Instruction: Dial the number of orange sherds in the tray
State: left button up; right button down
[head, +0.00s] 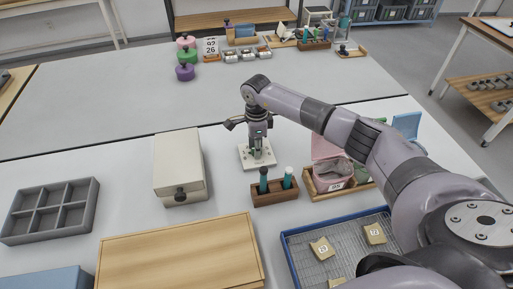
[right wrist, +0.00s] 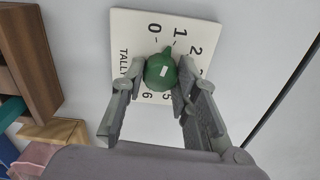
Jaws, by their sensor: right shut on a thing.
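A white tally dial board (head: 247,164) stands at the middle of the table. In the right wrist view the board (right wrist: 125,25) shows TALLY, the digits 0, 1, 2, 5 and 6, and a round green knob (right wrist: 160,72) with a small white mark. My right gripper (right wrist: 156,84) is shut on the knob, one finger on each side; in the head view it (head: 258,148) hides much of the board.
A wooden rack (head: 275,198) with two teal-bodied vials stands just before the dial. A cream box (head: 178,163), grey compartment tray (head: 50,211) and wooden board (head: 180,255) lie left. A pink bin (head: 326,149) stands right. The far table's middle is clear.

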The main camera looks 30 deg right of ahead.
jog(key=m, duration=0.5)
jog(key=shift+m, duration=0.3)
jog(key=m, duration=0.5)
jog(key=shift+r+m, duration=0.1)
jog(key=shift+m, duration=0.2)
jog(key=m+p, duration=0.1)
jog(key=m, duration=0.4)
jog(key=m+p, duration=0.1)
jog(key=m, duration=0.4)
jog(key=shift+w+m+p, duration=0.1)
jog(key=shift+m+p, duration=0.3)
jog(key=c, duration=1.2)
grip_release()
